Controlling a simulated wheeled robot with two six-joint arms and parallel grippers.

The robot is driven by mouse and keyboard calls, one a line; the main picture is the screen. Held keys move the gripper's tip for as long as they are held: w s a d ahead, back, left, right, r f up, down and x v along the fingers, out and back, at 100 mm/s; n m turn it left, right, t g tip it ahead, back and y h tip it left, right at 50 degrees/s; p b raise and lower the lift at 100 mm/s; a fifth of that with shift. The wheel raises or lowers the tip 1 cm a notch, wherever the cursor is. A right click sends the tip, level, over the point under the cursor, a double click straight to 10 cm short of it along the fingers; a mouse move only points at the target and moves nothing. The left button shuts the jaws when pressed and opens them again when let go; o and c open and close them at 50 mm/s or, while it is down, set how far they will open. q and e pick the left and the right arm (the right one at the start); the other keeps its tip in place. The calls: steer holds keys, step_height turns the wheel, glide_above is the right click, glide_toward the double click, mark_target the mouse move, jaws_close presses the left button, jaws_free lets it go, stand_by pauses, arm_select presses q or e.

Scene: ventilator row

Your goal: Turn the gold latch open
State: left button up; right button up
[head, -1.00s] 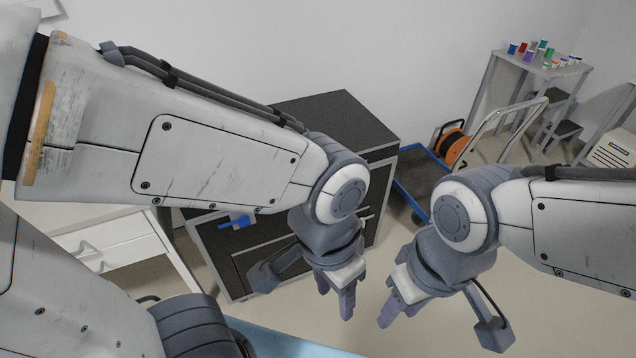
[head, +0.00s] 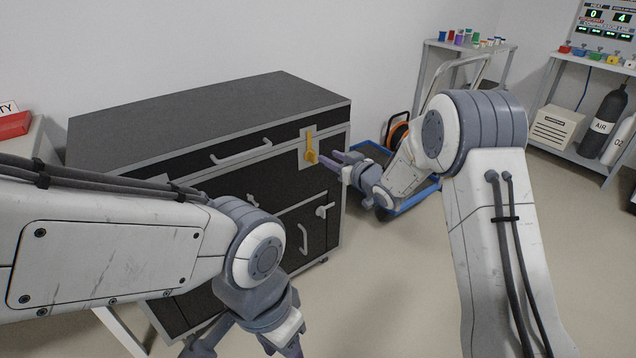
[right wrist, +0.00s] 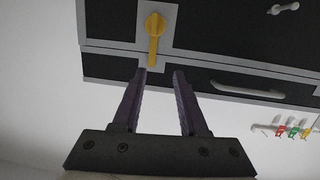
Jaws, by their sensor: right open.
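The gold latch (head: 311,147) sits on a light plate at the upper right of the black cabinet's (head: 210,115) front. In the right wrist view the latch (right wrist: 154,36) has a round hub and a lever in line with the gripper's approach. My right gripper (head: 335,160) is open, with its fingertips just to the right of the latch. In the wrist view the right gripper (right wrist: 159,75) has nothing between its fingers, and the lever's end lies close to the left fingertip. My left gripper (head: 285,340) is low at the bottom edge; its jaws are partly cut off.
The cabinet has a grey drawer handle (head: 241,153) and a lower door with a handle (head: 303,238). A blue cart (head: 405,205) stands behind my right arm. A shelf with gas cylinders (head: 606,108) is at the far right. The floor at centre is clear.

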steer(key=y+b, duration=0.2)
steer(key=b, duration=0.1)
glide_toward(315, 155)
steer(key=v, duration=0.2)
arm_select(q)
step_height(315, 155, down, 7)
steer(key=b, duration=0.2)
arm_select(e)
steer(key=shift+n+t, duration=0.3)
steer(key=shift+t, duration=0.1)
steer(key=x, duration=1)
steer(key=shift+w+a+f, duration=0.1)
steer(key=shift+a+f, duration=0.1)
steer(key=shift+f, duration=0.05)
arm_select(q)
steer(key=shift+f, duration=0.1)
arm_select(e)
jaws_close()
